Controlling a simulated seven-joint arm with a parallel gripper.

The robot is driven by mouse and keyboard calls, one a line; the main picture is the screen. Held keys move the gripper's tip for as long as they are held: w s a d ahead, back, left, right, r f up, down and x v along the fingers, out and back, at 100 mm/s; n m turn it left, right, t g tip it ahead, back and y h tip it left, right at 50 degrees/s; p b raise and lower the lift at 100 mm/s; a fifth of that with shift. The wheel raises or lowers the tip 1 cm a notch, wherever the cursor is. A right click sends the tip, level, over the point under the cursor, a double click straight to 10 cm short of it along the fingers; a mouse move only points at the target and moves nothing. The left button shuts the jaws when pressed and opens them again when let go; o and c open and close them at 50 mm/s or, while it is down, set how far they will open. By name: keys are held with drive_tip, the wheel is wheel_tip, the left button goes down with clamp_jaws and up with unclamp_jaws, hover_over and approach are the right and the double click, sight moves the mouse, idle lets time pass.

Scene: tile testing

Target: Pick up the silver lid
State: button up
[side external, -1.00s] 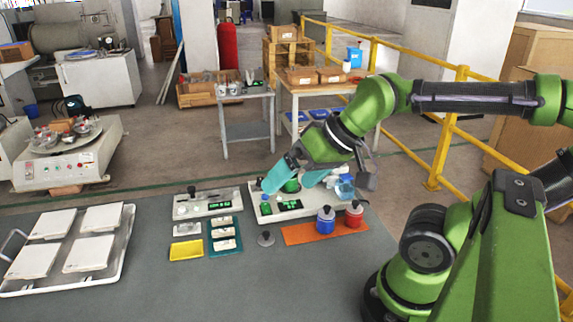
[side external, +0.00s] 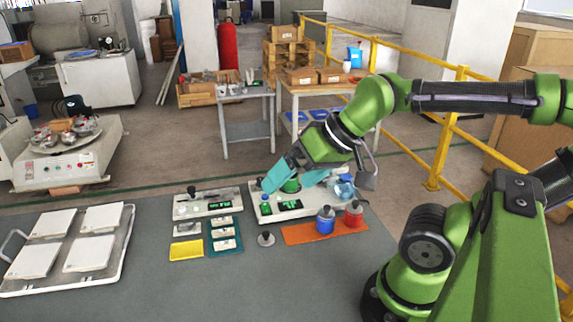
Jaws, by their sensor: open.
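A small silver-grey lid (side external: 266,239) with a dark knob lies flat on the grey table, left of the orange mat (side external: 325,232). My gripper (side external: 288,185) has cyan fingers and is open. It is above the white tray (side external: 283,213) with a green display, behind the lid in the picture and apart from it. A green object (side external: 291,186) shows between the fingers; I cannot tell whether they touch it. The far finger is partly hidden.
A blue-capped bottle (side external: 326,219) and a red one (side external: 354,213) stand on the orange mat. A small green bottle (side external: 266,204) stands near the fingers. A teal tray (side external: 225,240) and yellow tray (side external: 186,250) lie left. The table in front of the lid is clear.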

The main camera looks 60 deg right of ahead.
idle(0.3)
drive_tip(key=c, duration=0.9)
drive_tip(key=shift+c, duration=0.2)
drive_tip(key=m+g, duration=0.4)
drive_tip(key=m, duration=2.3)
hover_over(266, 233)
drive_tip(key=s+d, duration=0.2)
drive_tip(key=s, duration=0.3)
wheel_tip(266, 233, down, 8)
drive_tip(key=shift+m+h, duration=0.3)
drive_tip(key=shift+h, duration=0.1)
drive_tip(key=x, duration=1.6)
drive_tip(key=shift+w+f, duration=0.15)
drive_tip(key=shift+f, duration=0.05)
